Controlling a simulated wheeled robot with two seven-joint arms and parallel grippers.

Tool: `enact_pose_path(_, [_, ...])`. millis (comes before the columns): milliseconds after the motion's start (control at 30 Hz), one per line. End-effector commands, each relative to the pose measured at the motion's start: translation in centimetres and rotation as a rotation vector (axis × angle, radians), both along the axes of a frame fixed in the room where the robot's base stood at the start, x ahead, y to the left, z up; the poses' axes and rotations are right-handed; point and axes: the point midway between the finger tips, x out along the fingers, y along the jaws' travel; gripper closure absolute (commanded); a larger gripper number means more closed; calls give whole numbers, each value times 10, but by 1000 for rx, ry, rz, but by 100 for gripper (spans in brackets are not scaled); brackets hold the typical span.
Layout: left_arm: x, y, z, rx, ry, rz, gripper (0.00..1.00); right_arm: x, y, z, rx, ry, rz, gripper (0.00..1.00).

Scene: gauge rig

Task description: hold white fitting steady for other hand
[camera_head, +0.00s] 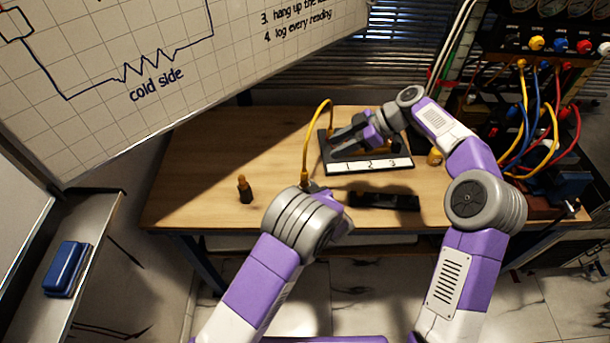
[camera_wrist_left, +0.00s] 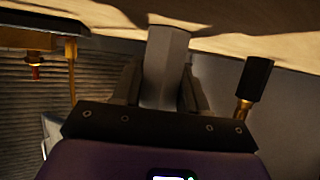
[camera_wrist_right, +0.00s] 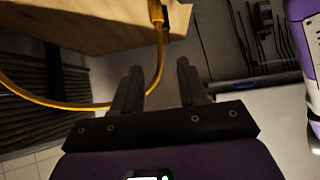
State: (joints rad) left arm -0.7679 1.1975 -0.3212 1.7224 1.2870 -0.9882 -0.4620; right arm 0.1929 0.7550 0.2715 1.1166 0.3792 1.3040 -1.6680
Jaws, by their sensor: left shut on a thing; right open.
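The white fitting (camera_wrist_left: 165,62) shows pale grey in the left wrist view, a faceted upright block between the fingers of my left gripper (camera_wrist_left: 160,90). The gripper is shut on it, close to the wooden table. In the head view my left wrist hides the fitting and those fingertips. My right gripper (camera_head: 346,143) is open over the black board (camera_head: 395,167) with the 1 2 3 strip. Its fingers (camera_wrist_right: 158,88) are apart and empty in the right wrist view, with a yellow cable (camera_wrist_right: 163,45) beyond them.
A dark holder (camera_head: 383,201) lies at the front edge. A rack with coloured cables (camera_head: 540,120) is at right. The table's left side (camera_head: 215,150) is mostly clear.

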Motion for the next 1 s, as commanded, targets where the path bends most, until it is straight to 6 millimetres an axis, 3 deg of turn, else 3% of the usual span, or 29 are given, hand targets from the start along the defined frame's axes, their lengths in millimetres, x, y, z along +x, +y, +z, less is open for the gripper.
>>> enact_pose_path(267, [0,0,0,0,-1,0,99,0,0,0,0,0,0,57])
enact_pose_path(367, [0,0,0,0,-1,0,99,0,1,0,-3,4,-2,45])
enact_pose_path(567, [0,0,0,0,-1,0,99,-4,14,-5,-75,94,-49,45])
enact_pose_path(1000, [0,0,1,0,-1,0,99,-15,57,-19,-461,418,-476,45])
